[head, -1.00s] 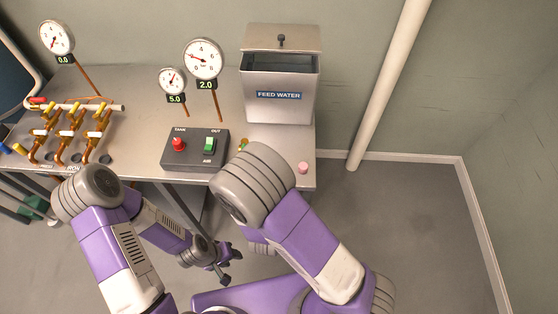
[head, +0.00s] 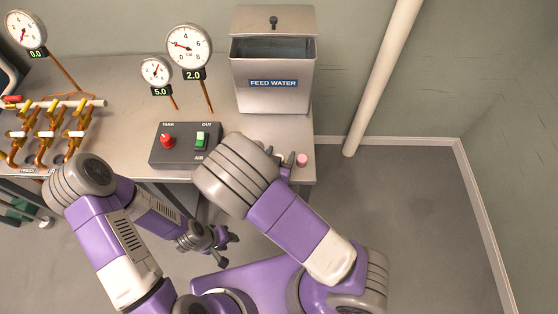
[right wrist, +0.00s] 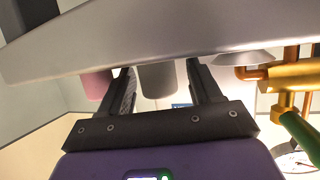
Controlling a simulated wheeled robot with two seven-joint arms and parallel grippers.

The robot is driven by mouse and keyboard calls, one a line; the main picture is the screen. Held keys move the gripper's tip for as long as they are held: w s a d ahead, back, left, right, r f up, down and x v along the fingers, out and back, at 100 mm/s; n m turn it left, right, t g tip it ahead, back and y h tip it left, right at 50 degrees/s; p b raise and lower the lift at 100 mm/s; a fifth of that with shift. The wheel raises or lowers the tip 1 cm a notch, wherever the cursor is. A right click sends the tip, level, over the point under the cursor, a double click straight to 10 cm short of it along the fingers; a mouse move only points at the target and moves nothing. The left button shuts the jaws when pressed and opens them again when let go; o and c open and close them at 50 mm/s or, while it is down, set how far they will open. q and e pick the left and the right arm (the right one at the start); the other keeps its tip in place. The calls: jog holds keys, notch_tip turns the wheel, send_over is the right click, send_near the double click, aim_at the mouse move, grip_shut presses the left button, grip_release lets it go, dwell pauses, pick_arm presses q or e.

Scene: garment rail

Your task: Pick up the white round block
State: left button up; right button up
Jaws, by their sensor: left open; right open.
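The picture there is upside down, with the bench top above. In the head view the fingertips of my right gripper (head: 281,158) show at the bench's front right, beyond my right forearm. My left gripper (head: 222,243) is open and empty, low in front of the bench.
A pink round block (head: 302,160) stands close beside my right gripper; it also shows in the right wrist view (right wrist: 97,85). A brass valve (right wrist: 290,78) with a green handle is on the other side. The feed water tank (head: 273,85) and switch box (head: 185,147) stand behind on the bench (head: 125,130).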

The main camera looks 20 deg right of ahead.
jog(key=shift+w, duration=0.1)
jog(key=shift+c, duration=0.3)
jog(key=c, duration=1)
